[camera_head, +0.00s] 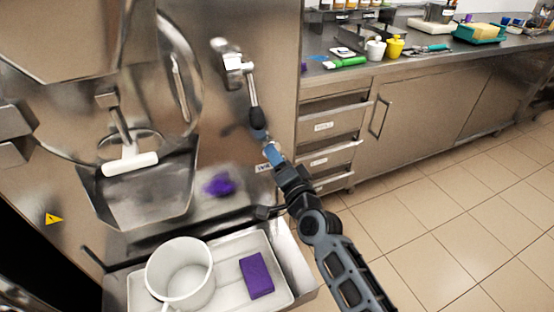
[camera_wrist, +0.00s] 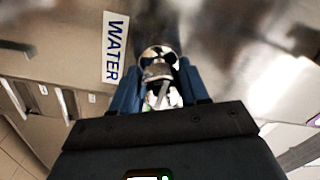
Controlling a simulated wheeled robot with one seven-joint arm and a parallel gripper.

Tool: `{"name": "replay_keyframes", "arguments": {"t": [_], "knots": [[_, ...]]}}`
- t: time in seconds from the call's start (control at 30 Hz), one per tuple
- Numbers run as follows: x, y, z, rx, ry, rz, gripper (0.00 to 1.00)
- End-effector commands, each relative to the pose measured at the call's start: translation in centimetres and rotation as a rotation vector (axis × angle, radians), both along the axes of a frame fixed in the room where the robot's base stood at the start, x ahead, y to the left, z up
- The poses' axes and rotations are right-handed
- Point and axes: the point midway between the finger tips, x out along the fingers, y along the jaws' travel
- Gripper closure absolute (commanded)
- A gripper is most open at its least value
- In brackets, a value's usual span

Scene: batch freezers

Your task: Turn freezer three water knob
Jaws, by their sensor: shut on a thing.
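My gripper (camera_head: 268,150) is at the front of the freezer, beside a white label (camera_head: 263,168) at its right edge. In the wrist view the label (camera_wrist: 114,47) reads WATER. The blue fingers (camera_wrist: 162,88) are shut on a shiny, rounded metal piece, the water knob (camera_wrist: 158,66), just beside that label. The fingers hide the knob's sides, and in the head view it is hidden by my gripper. A chrome lever with a black grip (camera_head: 257,118) hangs from the freezer front just above my gripper; I cannot tell whether they touch.
Below stands a tray (camera_head: 226,298) with a white pitcher (camera_head: 180,270) and purple sponge (camera_head: 257,275). A counter (camera_head: 400,68) with drawers is at right; the tiled floor (camera_head: 450,200) is clear.

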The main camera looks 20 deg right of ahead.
Motion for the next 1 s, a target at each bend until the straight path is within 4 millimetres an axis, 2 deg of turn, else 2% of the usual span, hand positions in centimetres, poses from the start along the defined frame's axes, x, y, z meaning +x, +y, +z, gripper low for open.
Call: {"name": "replay_keyframes", "arguments": {"t": [0.1, 0.13, 0.37, 0.67, 0.77, 1.0], "knots": [[0.0, 0.0, 0.0, 0.000, 0.000, 0.001, 0.86], [0.0, 0.0, 0.0, 0.000, 0.000, 0.001, 0.53], [0.0, 0.0, 0.0, 0.000, 0.000, 0.001, 0.31], [-0.3, 0.0, -0.1, 0.000, 0.001, 0.000, 0.31], [-1.3, 0.0, -0.2, 0.000, 0.002, 0.000, 0.31], [-5.1, -0.1, -0.4, 0.001, 0.002, -0.001, 0.31]]}}
